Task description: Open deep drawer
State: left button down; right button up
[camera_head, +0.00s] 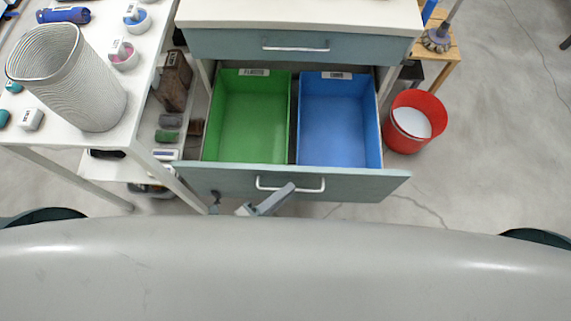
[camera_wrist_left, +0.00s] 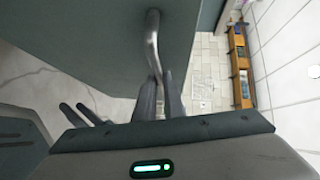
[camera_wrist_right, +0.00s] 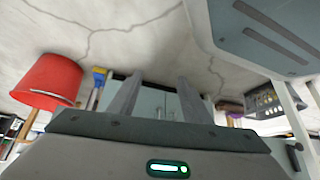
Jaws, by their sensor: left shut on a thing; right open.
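The deep drawer (camera_head: 345,184) is pulled out of the cabinet, with a green bin (camera_head: 247,120) and a blue bin (camera_head: 338,125) showing inside it. Its silver bar handle (camera_head: 305,189) is on the front panel. In the left wrist view the fingers (camera_wrist_left: 160,95) are shut on the handle (camera_wrist_left: 153,48). My right gripper (camera_wrist_right: 157,97) is open and empty in the right wrist view, pointing toward the drawer front. It is hidden in the head view.
A closed upper drawer (camera_head: 290,47) sits above. A white table (camera_head: 60,135) with a ribbed basket (camera_head: 75,80) stands at the left. A red bucket (camera_head: 409,140) is on the floor right of the drawer. The floor at the far right is clear.

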pick_arm(q)
jog(key=shift+s, duration=1.1)
pick_arm(e)
jog(key=shift+d, duration=0.15)
pick_arm(q)
jog(key=c, duration=1.8)
grip_release()
jog(key=shift+c, duration=0.2)
pick_arm(e)
jog(key=shift+s+f, duration=0.1)
pick_arm(q)
jog(key=shift+a, duration=0.1)
jog(key=b+v, duration=0.3)
jog(key=v, duration=1.4)
jog(key=shift+s, duration=0.2)
pick_arm(e)
jog(key=s+d+f+g, duration=0.2)
jog(key=d, duration=0.1)
jog(key=shift+s+f+h, duration=0.1)
jog(key=shift+s+h, duration=0.1)
jog(key=shift+h, duration=0.2)
